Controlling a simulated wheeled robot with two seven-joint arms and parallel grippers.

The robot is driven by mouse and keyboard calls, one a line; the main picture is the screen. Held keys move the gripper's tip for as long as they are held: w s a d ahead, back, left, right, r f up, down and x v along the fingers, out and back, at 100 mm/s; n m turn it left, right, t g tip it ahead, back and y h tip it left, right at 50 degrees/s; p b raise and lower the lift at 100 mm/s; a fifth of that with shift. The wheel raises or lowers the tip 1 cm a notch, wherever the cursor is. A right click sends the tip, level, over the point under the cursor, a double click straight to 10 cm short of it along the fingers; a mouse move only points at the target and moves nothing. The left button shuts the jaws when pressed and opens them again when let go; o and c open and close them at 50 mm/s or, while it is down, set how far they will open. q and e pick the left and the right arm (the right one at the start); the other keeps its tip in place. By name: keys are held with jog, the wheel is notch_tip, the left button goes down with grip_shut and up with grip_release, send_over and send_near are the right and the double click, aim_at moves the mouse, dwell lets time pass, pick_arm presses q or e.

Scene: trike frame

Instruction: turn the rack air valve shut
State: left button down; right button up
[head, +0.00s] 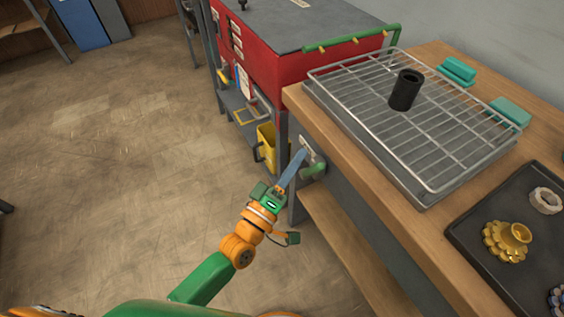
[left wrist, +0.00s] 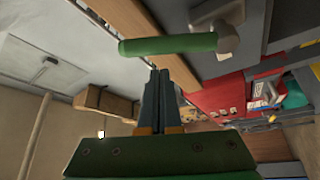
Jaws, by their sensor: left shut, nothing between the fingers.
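The air valve's green handle (head: 314,170) sticks out from the side of the wooden bench, below its top edge. In the left wrist view the handle (left wrist: 168,45) lies crosswise, joined at its right end to a pale grey hub (left wrist: 228,38). My left gripper (head: 303,153) is shut and empty, its blue-grey fingers pointing up to the valve. In the left wrist view its fingertips (left wrist: 159,72) are just below the handle's middle in the picture; I cannot tell whether they touch it. My right gripper is not in view.
A wire rack (head: 440,130) with a black cylinder (head: 405,90) stands on the bench (head: 299,100). A dark tray (head: 485,225) with a yellow gear (head: 505,240) is at right. A red cabinet (head: 250,55) and yellow bin (head: 266,148) stand beyond.

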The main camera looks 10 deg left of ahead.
pick_arm(q)
jog(key=shift+s+d+f, duration=0.35)
jog(key=shift+s+d, duration=0.25)
jog(key=shift+s, duration=0.05)
jog(key=shift+f, duration=0.1)
jog(key=shift+s+d+f+m+h+b, duration=0.15)
jog(key=shift+m+h+b, duration=0.15)
jog(key=shift+m+b, duration=0.2)
